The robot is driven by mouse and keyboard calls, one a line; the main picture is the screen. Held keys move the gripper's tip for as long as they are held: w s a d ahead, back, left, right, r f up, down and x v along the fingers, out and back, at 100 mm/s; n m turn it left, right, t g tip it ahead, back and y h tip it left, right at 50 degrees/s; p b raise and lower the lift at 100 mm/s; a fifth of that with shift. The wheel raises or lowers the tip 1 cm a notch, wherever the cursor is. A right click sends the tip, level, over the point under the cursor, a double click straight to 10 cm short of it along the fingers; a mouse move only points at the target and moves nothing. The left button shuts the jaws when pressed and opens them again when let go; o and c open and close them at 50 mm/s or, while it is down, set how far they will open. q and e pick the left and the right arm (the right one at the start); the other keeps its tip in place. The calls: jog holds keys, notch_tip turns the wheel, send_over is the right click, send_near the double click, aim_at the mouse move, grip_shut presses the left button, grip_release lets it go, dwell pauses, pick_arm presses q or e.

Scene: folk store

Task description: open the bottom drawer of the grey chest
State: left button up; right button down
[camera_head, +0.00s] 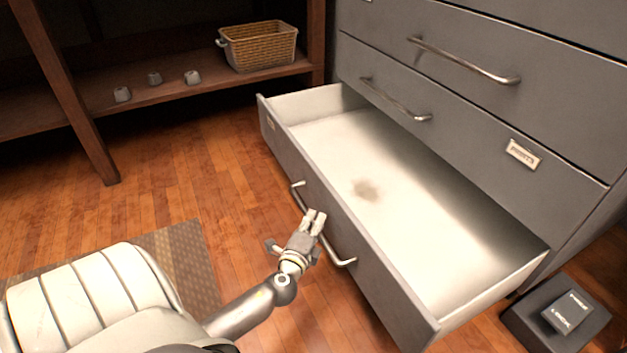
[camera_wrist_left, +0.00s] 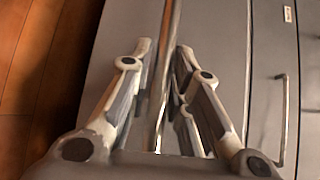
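The grey chest (camera_head: 480,110) stands at the right. Its bottom drawer (camera_head: 395,200) is pulled well out and looks empty inside, with a dark smudge on its pale floor. A curved metal handle (camera_head: 342,262) is on the drawer front. My left gripper (camera_head: 314,219) is at the middle of this handle. In the left wrist view the handle bar (camera_wrist_left: 172,30) runs between the two fingers of my left gripper (camera_wrist_left: 164,48), with visible gaps beside it, so the fingers look open around it. My right gripper is not in view.
The closed drawer above has its own handle (camera_head: 395,100). A wooden shelf (camera_head: 215,85) with a wicker basket (camera_head: 260,46) and small grey pots stands at the back left. A dark box (camera_head: 545,320) sits at the lower right. Wooden floor (camera_head: 190,180) left of the drawer is clear.

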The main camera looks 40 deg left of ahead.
pick_arm(q)
jog(key=shift+o, duration=1)
jog(key=v, duration=1.2)
